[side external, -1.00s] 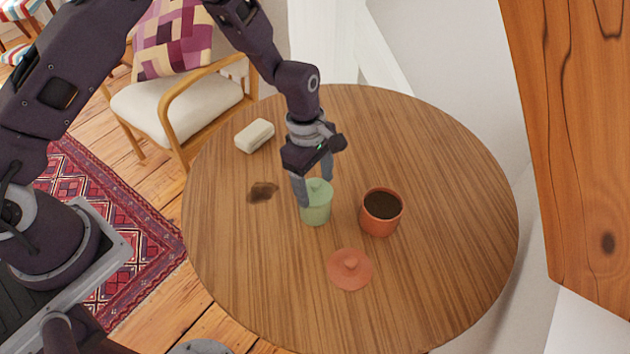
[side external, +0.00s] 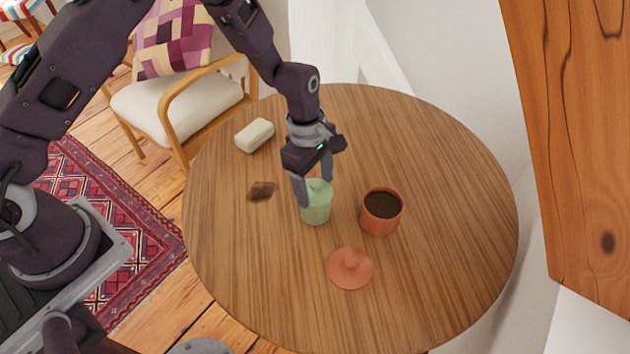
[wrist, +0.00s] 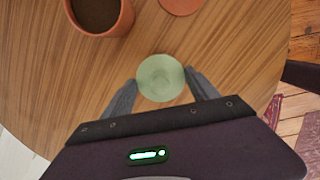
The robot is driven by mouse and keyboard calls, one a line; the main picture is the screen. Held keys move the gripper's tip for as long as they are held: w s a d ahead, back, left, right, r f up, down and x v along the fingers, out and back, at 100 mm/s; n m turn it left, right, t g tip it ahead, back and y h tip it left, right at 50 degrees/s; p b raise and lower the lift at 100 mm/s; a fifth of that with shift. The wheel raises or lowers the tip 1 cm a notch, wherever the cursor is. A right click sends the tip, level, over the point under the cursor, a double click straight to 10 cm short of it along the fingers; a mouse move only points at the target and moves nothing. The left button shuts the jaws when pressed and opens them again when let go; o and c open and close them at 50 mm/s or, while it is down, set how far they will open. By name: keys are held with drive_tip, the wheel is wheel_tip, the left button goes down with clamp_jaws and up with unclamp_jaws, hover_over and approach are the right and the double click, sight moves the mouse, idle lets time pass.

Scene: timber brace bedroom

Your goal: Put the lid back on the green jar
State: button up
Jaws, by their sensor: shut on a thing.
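The green jar (side external: 317,213) stands upright on the round wooden table. The green lid (side external: 319,187) is at the jar's mouth, and from above it shows as a pale green disc (wrist: 161,78) that hides the jar's opening. My gripper (side external: 314,190) points down over the jar. Its two fingers, also seen in the wrist view (wrist: 162,77), are shut on the green lid from opposite sides. The lid looks level and seated on the rim, but the fingers partly hide the seam, so I cannot tell whether a small gap is left.
An open terracotta jar (side external: 379,222) with dark contents stands close to the right of the green jar. A terracotta lid (side external: 350,269) lies in front. A cream block (side external: 254,135) and a dark stain (side external: 262,191) are at the left. The table (side external: 450,220) is clear on the right.

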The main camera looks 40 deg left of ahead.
idle(0.4)
drive_tip(key=o, duration=1.6)
drive_tip(key=shift+c, duration=0.2)
drive_tip(key=shift+r, duration=3.5)
drive_tip(key=shift+c, duration=0.2)
clamp_jaws()
